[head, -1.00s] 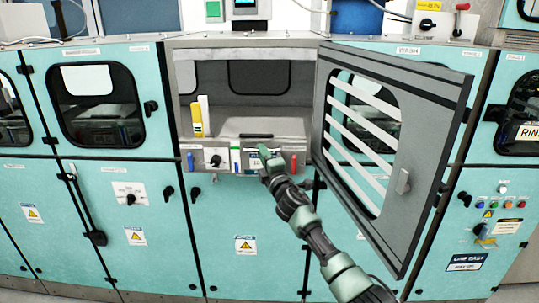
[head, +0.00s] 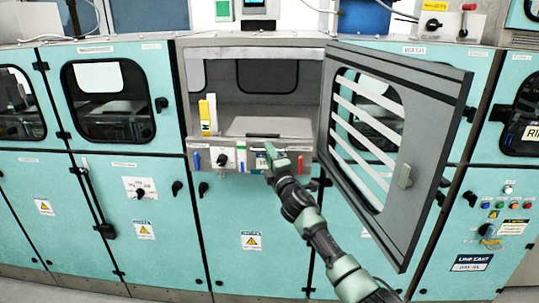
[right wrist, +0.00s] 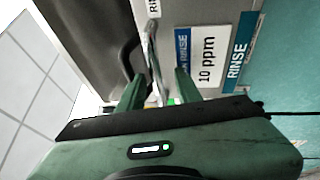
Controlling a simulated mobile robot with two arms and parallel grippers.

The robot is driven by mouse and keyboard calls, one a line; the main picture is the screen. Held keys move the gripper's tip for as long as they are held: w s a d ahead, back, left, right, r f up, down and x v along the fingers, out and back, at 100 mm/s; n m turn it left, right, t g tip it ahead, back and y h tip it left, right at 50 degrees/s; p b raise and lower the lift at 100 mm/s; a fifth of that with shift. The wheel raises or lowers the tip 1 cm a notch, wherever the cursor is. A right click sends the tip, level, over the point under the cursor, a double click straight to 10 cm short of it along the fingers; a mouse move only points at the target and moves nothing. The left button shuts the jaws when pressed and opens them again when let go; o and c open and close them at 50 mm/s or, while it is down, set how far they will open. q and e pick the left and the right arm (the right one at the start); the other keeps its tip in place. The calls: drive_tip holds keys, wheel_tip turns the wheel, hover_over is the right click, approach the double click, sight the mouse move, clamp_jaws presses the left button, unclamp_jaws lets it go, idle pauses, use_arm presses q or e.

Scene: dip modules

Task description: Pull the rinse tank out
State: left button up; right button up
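The rinse tank is a grey box with a flat lid (head: 268,127) inside the open cabinet bay. In the right wrist view its grey face (right wrist: 200,18) carries "RINSE" and "10 ppm" labels. My right gripper (head: 272,160) is at the tank's front, right of the bay's middle. In the right wrist view its green fingers (right wrist: 158,92) stand apart, with a thin silver bar (right wrist: 151,55) running between them. Contact with the bar cannot be told. A dark curved handle-like part (right wrist: 130,50) lies beside it. The gripper covers part of the tank front. My left gripper is not in view.
The grey slatted door (head: 412,120) hangs open to the right, close to my right arm. A yellow item (head: 208,118) stands at the bay's left. Blue (head: 196,160) and red (head: 300,162) levers flank the front. Closed turquoise cabinets (head: 120,90) stand on both sides.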

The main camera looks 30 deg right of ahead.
drive_tip(key=shift+r, duration=0.1)
drive_tip(key=v, duration=0.8)
drive_tip(key=shift+b, duration=0.45)
drive_tip(key=shift+w, duration=0.1)
drive_tip(key=s+a+f+m+g+b, duration=0.1)
drive_tip(key=s+f+m+g, duration=0.25)
drive_tip(key=f, duration=1.45)
drive_tip(key=s+f+m+g, duration=0.25)
drive_tip(key=s+f, duration=0.25)
drive_tip(key=f, duration=1.3)
drive_tip(key=s+a+f+m+g+y, duration=0.1)
drive_tip(key=s+a+f+g, duration=0.15)
drive_tip(key=s+f, duration=0.65)
drive_tip(key=s+a+f+m+g+y, duration=0.1)
drive_tip(key=s+f+m+g, duration=0.15)
drive_tip(key=s+f, duration=0.6)
drive_tip(key=s+a+f+m+g, duration=0.1)
drive_tip(key=s+f, duration=0.5)
drive_tip(key=s, duration=0.6)
drive_tip(key=s+a+f+m+g+b, duration=0.1)
drive_tip(key=s+a+f+g, duration=0.3)
drive_tip(key=s, duration=0.8)
drive_tip(key=s+a+f+m+g+y+b, duration=0.1)
drive_tip(key=s+a+f+m+g, duration=0.1)
drive_tip(key=s+f, duration=0.7)
drive_tip(key=s+a+m, duration=0.1)
drive_tip(key=s+a, duration=0.1)
drive_tip(key=s, duration=0.2)
drive_tip(key=shift+a+g, duration=0.15)
drive_tip(key=shift+g, duration=0.15)
